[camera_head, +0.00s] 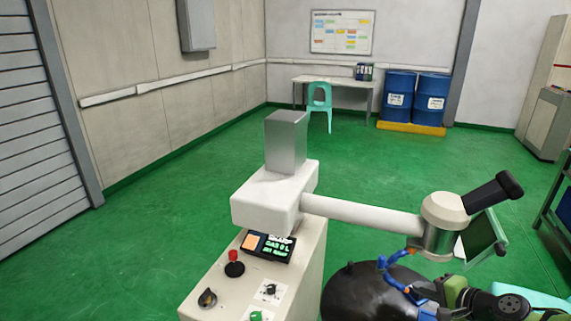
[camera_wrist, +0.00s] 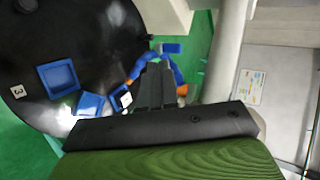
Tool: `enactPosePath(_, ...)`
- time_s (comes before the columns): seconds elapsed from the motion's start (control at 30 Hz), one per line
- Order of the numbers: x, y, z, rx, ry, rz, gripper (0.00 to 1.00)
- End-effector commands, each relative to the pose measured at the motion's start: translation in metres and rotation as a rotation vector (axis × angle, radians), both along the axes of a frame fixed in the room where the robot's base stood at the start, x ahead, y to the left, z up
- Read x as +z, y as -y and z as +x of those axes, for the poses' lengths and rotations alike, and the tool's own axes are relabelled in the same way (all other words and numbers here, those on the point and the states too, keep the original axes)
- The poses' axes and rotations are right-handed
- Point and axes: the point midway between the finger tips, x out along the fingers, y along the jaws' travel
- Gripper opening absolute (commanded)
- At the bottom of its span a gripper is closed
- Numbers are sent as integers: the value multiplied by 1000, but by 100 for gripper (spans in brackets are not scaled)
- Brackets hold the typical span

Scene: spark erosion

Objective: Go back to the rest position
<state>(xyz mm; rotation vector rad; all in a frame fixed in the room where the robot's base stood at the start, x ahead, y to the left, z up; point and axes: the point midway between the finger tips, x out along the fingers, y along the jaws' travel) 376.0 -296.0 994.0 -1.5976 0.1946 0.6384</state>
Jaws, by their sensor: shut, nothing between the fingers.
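My gripper shows in the wrist view (camera_wrist: 155,70), with its dark fingers together above a black housing and green body. Nothing is visible between the fingers. Blue jointed hoses with orange ends (camera_wrist: 180,76) lie close around the fingertips; I cannot tell whether they touch. A black round surface (camera_wrist: 60,35) fills the left of that view and also shows in the head view (camera_head: 350,292). Part of my green and black arm is at the lower right of the head view. No marked rest position is visible.
A cream machine (camera_head: 365,212) reaches across the front, with a control panel (camera_head: 268,246) and red knob (camera_head: 234,264). Blue square holders (camera_wrist: 58,78) sit on the black surface. Green floor (camera_head: 180,200) is open behind; blue drums (camera_head: 397,97) and a desk (camera_head: 345,88) stand far back.

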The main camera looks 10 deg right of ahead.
Motion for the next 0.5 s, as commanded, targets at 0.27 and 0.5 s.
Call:
enactPosePath(0.27, 50, -130, 12, 393, -236, -373, 0)
enactPosePath(0.5, 109, -241, -52, 686, -358, -786, 0)
